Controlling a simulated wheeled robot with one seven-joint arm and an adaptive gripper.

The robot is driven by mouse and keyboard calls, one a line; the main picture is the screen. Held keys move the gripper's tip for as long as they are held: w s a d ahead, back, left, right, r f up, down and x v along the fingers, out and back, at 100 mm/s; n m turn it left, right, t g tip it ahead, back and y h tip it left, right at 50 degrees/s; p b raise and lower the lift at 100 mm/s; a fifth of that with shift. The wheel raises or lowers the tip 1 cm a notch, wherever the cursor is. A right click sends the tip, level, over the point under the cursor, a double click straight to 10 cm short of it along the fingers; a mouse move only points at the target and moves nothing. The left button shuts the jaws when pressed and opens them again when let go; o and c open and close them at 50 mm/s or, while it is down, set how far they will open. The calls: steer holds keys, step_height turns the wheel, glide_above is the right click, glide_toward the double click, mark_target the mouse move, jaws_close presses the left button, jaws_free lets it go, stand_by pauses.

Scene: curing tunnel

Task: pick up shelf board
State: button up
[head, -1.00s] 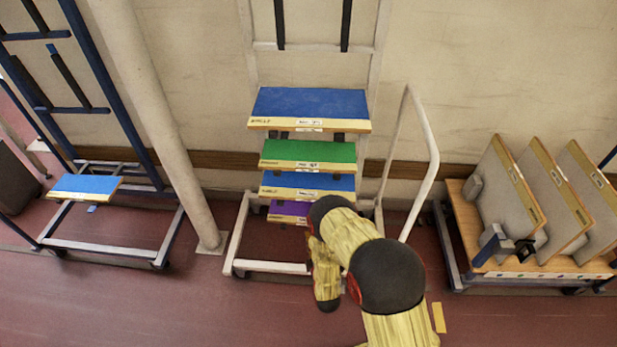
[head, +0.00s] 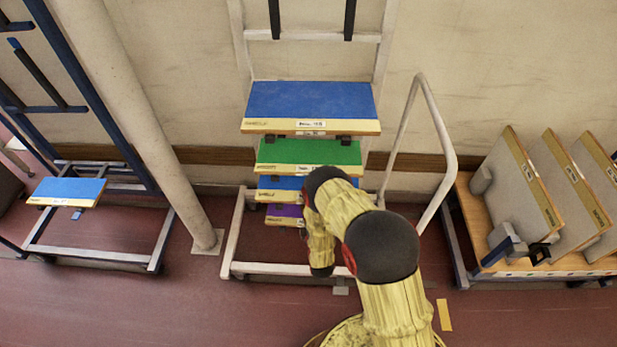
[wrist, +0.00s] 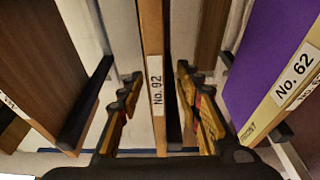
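In the head view, shelf boards sit stacked on a white rack: a large blue board (head: 312,100) on top, a green one (head: 308,152), another blue one (head: 280,183) and a purple one (head: 284,211). In the wrist view, a board labelled No. 92 (wrist: 151,35) shows edge-on, upright in the picture. My gripper (wrist: 158,78) is open, with one finger on each side of this board's edge and gaps visible. The purple board, labelled No. 62 (wrist: 272,60), is to the right, outside the fingers. My arm hides the gripper in the head view.
A brown board (wrist: 38,60) lies left of the fingers in the wrist view. A white pole (head: 140,130) and a blue rack with a blue board (head: 68,191) stand left. A white handle frame (head: 445,140) and a cart of grey panels (head: 515,190) stand right.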

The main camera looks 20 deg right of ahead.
steer(key=w+b, duration=0.1)
steer(key=w, duration=0.2)
steer(key=w+d+b, duration=0.1)
steer(key=w, duration=0.1)
steer(key=shift+w+r+b, duration=0.1)
steer(key=shift+w+b, duration=0.2)
steer(key=shift+w, duration=0.05)
steer(key=shift+c, duration=1.3)
jaws_close()
steer(key=shift+r, duration=0.1)
